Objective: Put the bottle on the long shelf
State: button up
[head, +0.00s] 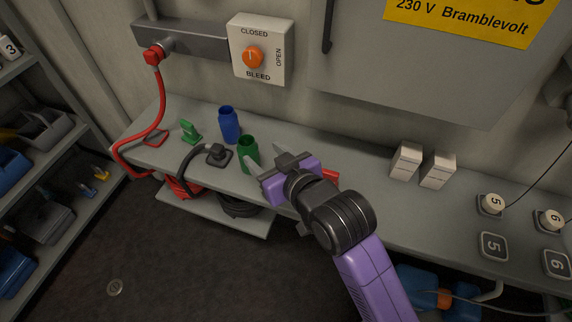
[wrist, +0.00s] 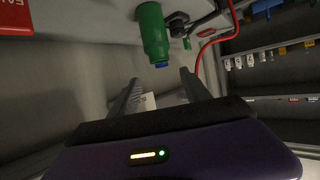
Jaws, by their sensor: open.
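A green bottle (head: 248,152) stands on the grey bench (head: 330,187). A blue bottle (head: 229,125) stands behind it, nearer the wall. My gripper (head: 265,161) is open and empty, just right of and in front of the green bottle, its left fingertip close to it. In the wrist view the green bottle (wrist: 153,32) lies ahead of my open fingers (wrist: 160,77), with a blue piece showing at its end. A rack with several shelves (head: 60,150) stands at the left. A low shelf (head: 225,221) sits under the bench. I cannot tell which one is the long shelf.
A black hose fitting (head: 217,155), a green object (head: 189,130) and a red cable (head: 160,105) lie left of the bottles. Two white boxes (head: 406,160) stand to the right. Bins (head: 45,128) fill parts of the rack. The floor (head: 120,250) at the lower left is mostly clear.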

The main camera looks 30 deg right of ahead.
jog(key=shift+s, duration=0.1)
jog(key=s+a+f, duration=0.1)
jog(key=s+f, duration=0.2)
jog(key=s, duration=0.9)
jog(key=s+f, duration=0.2)
jog(key=s, duration=1)
jog(key=s+d+r+t, duration=0.1)
jog(key=s+r, duration=0.3)
jog(key=s, duration=0.4)
jog(key=shift+s, duration=0.15)
